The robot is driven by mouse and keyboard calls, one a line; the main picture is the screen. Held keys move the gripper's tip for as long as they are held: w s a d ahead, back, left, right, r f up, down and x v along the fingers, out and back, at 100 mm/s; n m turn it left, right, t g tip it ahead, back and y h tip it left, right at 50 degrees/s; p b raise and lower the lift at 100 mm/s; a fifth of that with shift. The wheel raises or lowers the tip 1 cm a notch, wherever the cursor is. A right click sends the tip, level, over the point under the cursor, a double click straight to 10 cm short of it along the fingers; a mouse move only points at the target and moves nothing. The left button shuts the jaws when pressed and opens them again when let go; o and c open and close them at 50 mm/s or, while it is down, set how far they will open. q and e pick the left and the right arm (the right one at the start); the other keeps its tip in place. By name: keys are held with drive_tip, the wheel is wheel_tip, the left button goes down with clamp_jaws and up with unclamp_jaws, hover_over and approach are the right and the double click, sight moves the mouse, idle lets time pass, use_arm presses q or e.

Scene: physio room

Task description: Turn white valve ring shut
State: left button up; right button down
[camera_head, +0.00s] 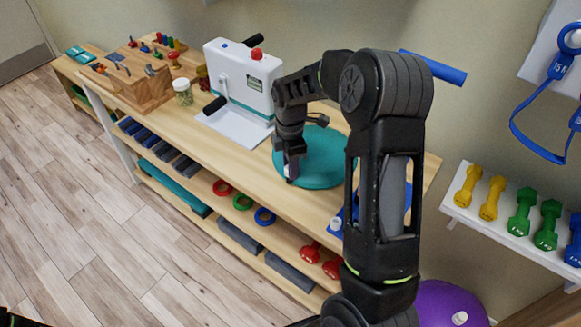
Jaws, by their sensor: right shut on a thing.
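A round teal cushion (325,160) lies on the wooden bench top. My right gripper (291,168) points down at the cushion's left rim, near the bench's front edge. Its jaws are shut on a small white piece, which I take to be the white valve ring (288,179). Only a sliver of the ring shows; the fingers hide the rest, so its turn cannot be read. My right arm covers the cushion's right part. My left gripper is not in view.
A white device (243,80) with a red knob stands left of the cushion, beside a small jar (183,92) and a wooden peg box (135,82). A blue item (351,212) lies partly behind my arm. Dumbbells (520,212) sit on a right shelf.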

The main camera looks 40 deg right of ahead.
drive_tip(key=shift+m, duration=0.5)
drive_tip(key=c, duration=1)
unclamp_jaws()
drive_tip(key=shift+c, duration=0.2)
